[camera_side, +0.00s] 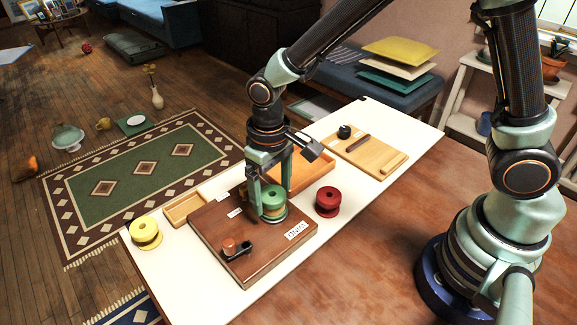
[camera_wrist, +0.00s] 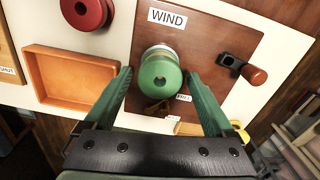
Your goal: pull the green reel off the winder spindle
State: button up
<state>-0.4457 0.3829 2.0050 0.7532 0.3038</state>
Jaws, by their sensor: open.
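The green reel (camera_side: 273,197) sits upright on the dark wooden winder board (camera_side: 213,236), which has a WIND label. The spindle itself is hidden by the reel. My gripper (camera_side: 270,203) points down over the reel, with one finger on each side of it. In the wrist view my gripper (camera_wrist: 160,76) is open, with gaps visible between the fingers and the reel.
The winder's crank handle (camera_side: 230,246) stands at the board's front. A red reel (camera_side: 327,201) is close on the right, a yellow reel (camera_side: 145,233) at the left. An orange-brown tray (camera_side: 318,171) lies behind. A light wooden board (camera_side: 371,150) lies farther back on the white table.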

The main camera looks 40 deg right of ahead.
grip_shut()
jog(key=shift+r, duration=0.75)
dwell(0.5)
jog(key=shift+r, duration=2.95)
